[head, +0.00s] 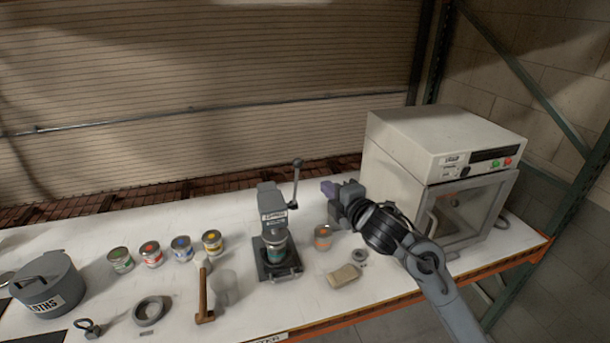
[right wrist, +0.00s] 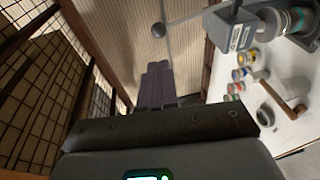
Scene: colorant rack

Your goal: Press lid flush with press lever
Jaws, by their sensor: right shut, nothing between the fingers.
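The grey press (head: 272,203) stands mid-table. Its lever (head: 294,188) points up and ends in a dark round knob (head: 298,163). A can (head: 276,252) sits on the press base under the press head; the seating of its lid is too small to tell. My right gripper (head: 327,188) is shut and empty, to the right of the lever and apart from it. In the right wrist view the shut fingers (right wrist: 156,85) point toward the lever's knob (right wrist: 158,31), and the press (right wrist: 238,30) is at the upper right. My left gripper is not in view.
A white oven (head: 428,143) stands behind my right arm. Several paint cans (head: 151,253), a mallet (head: 204,292), a clear cup (head: 225,288) and a grey pot (head: 47,284) are to the left.

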